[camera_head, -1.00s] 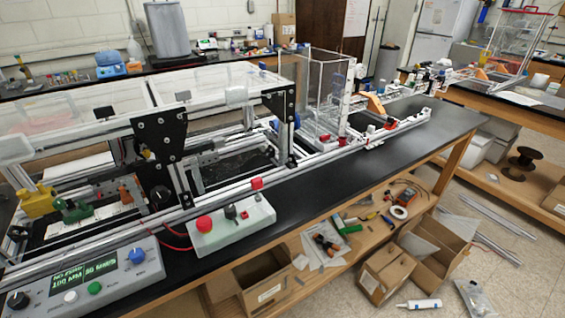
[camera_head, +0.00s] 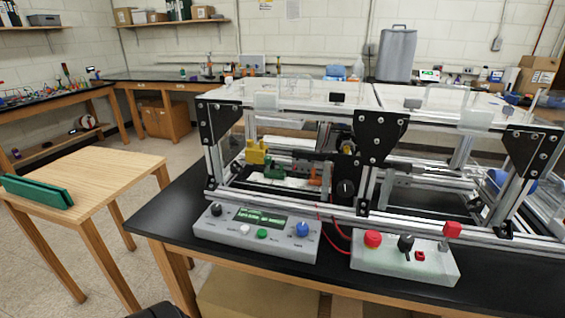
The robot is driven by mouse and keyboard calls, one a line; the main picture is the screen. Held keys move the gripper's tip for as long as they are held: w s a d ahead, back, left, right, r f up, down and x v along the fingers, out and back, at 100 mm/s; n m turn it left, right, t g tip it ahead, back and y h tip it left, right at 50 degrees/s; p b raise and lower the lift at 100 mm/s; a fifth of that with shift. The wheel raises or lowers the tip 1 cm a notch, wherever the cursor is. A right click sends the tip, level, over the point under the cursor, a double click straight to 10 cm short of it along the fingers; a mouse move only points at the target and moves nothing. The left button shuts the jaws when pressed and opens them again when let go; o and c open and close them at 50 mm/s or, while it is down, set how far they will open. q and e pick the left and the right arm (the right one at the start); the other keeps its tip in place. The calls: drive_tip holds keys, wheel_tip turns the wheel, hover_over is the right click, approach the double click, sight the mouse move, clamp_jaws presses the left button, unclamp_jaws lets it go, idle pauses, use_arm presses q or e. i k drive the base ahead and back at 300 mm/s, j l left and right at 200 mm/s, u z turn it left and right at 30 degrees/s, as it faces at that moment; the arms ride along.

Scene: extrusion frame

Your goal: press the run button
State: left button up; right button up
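A grey control box (camera_head: 255,236) sits near the left front edge of the black bench. It has a dark screen with green text (camera_head: 262,217), a black knob (camera_head: 216,210), a white button (camera_head: 244,230), a green button (camera_head: 262,234) and a blue knob (camera_head: 302,229). Its labels are too small to read, so I cannot tell which button is marked run. To its right, a second light box (camera_head: 400,262) carries a red mushroom button (camera_head: 373,239), a black knob (camera_head: 405,243) and a small red switch (camera_head: 420,255). Neither gripper shows in the view.
An aluminium extrusion frame (camera_head: 300,198) with clear panels stands right behind the boxes. Red wires (camera_head: 338,236) run between the boxes. A wooden table (camera_head: 105,178) with a green case (camera_head: 37,191) stands at the left. Open floor lies between table and bench.

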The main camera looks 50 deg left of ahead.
sight(262, 234)
drive_tip(key=k+u, duration=0.15)
drive_tip(key=u, duration=1.4)
drive_tip(key=i+j, duration=0.05)
